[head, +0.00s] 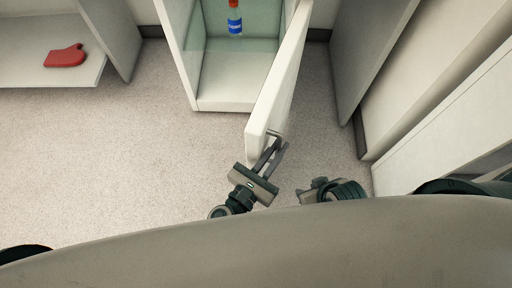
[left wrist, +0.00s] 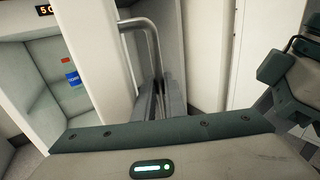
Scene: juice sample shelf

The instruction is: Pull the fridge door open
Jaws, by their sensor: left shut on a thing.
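The white fridge (head: 238,103) stands at the top middle of the head view. Its door (head: 282,75) is swung open on the right side, jutting out toward me, and the inside shows. My left gripper (head: 272,152) is shut on the door handle (head: 275,134) at the door's free edge. In the left wrist view the grey bar handle (left wrist: 152,38) runs down to the gripper's fingers (left wrist: 160,103), beside the door (left wrist: 112,60). My right gripper (head: 322,188) is low, right of the left one; its fingertips are unclear.
A bottle with a blue label (head: 235,24) stands inside the fridge. A red mitt-shaped item (head: 65,57) lies on a white shelf (head: 60,78) at the left. A grey panel (head: 362,50) and white furniture (head: 440,125) are close on the right. The floor (head: 110,160) at the left is clear.

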